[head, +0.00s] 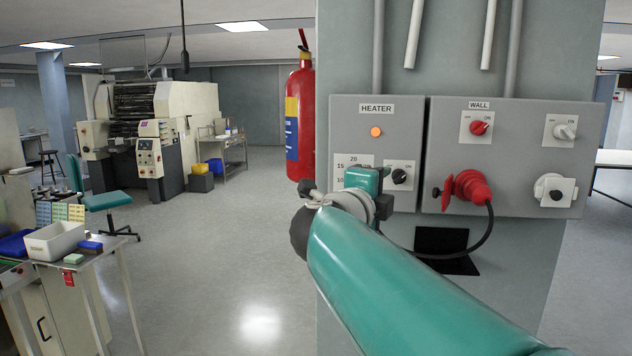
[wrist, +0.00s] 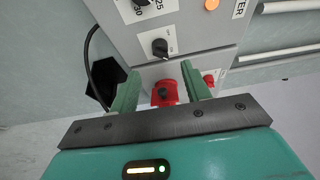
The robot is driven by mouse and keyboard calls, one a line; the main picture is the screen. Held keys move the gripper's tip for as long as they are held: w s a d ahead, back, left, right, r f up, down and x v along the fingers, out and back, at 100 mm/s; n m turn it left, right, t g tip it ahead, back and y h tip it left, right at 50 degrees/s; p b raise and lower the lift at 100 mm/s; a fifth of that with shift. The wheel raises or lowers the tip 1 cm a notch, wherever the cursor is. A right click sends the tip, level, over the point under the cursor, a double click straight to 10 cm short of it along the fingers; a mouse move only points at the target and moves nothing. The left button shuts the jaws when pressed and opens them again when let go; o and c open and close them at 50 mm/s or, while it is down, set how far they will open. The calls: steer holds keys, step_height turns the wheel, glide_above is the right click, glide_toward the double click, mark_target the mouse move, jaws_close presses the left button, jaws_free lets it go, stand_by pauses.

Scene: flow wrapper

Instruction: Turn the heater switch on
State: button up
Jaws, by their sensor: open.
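The heater switch (head: 399,176) is a black rotary knob on a white plate, low on the grey heater box (head: 352,112). It also shows in the wrist view (wrist: 160,47), just beyond the fingertips and apart from them. I cannot tell which marking it points to. An orange lamp (head: 376,132) sits under the HEATER label, and a numbered dial plate (head: 350,161) is partly hidden behind my gripper. My gripper (wrist: 161,72) is open and empty, its green fingers spread in front of the panel; in the head view it is just left of the switch.
The WALL box (head: 515,114) adjoins on the right, with a red knob (head: 478,128), a white knob (head: 565,132) and a red plug (head: 470,189) sticking out with a black cable. A fire extinguisher (head: 300,122) hangs at the left. Open floor lies to the left.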

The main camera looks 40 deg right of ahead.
steer(key=v, duration=0.5)
steer(key=shift+a, duration=0.1)
stand_by(0.3)
steer(key=w+a+f+n+t+y, duration=0.3)
steer(key=w+a+n+t+y, duration=0.3)
steer(key=a+n, duration=0.4)
steer(key=w+a+f+n+t+y, duration=0.2)
steer(key=w+a+n+t+y, duration=0.25)
steer(key=a+n+y, duration=0.4)
steer(key=s+a+f+n+g+y, duration=0.2)
steer(key=a+f+n+y, duration=0.1)
steer(key=a+f+n, duration=0.5)
steer(key=s+a+f+n+g, duration=0.1)
steer(key=s+f+n+g, duration=0.5)
steer(key=s+f, duration=0.6)
step_height(320, 180, down, 3)
steer(key=g, duration=0.2)
steer(key=shift+g, duration=0.35)
